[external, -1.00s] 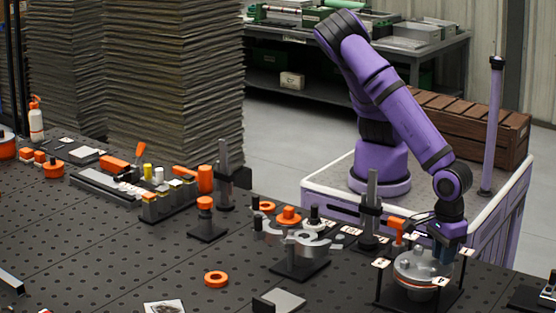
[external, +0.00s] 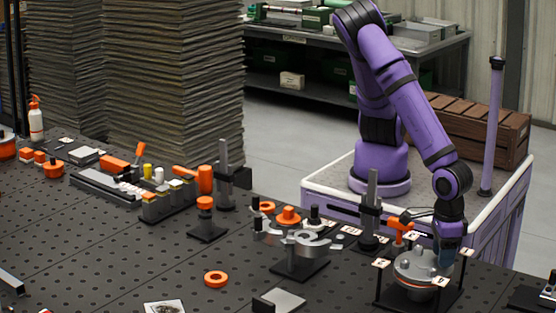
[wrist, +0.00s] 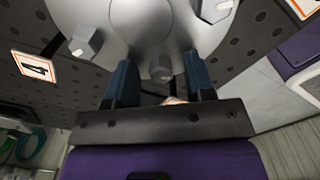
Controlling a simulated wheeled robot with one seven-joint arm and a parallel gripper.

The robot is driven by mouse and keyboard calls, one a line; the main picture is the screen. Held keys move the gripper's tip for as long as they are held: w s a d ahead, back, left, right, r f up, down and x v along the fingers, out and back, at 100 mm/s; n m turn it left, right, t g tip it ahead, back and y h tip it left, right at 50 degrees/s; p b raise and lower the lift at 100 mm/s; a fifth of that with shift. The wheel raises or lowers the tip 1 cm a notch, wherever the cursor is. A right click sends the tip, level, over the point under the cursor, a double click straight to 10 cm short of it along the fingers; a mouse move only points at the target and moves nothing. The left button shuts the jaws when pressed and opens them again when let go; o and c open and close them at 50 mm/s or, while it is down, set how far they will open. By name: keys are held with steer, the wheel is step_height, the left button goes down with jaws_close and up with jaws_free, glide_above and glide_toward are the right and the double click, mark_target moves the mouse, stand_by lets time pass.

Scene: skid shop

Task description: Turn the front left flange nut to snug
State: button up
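The round grey flange (external: 413,263) stands on a dark base at the front right of the bench. It fills the top of the wrist view (wrist: 150,22), with a nut at the left (wrist: 85,43), one at the upper right (wrist: 214,10) and one near the middle (wrist: 160,70). My gripper (wrist: 161,78) points down at the flange rim, its two blue fingers spread either side of the middle nut, with gaps between. In the external view my gripper (external: 447,258) is at the flange's right side. I cannot tell which nut is the front left one.
Numbered cards stand around the flange, one marked 4 (wrist: 35,67). An orange-headed tool (external: 400,226) and a dark post (external: 371,205) stand close behind it. A grey clamp-like fixture (external: 298,243) is to the left.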

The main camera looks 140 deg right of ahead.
step_height(320, 180, up, 11)
stand_by(0.7)
steer(key=shift+f, duration=0.1)
step_height(320, 180, down, 11)
steer(key=shift+s+a+r, duration=0.1)
steer(key=shift+s+a, duration=0.05)
stand_by(0.7)
steer(key=shift+c, duration=0.2)
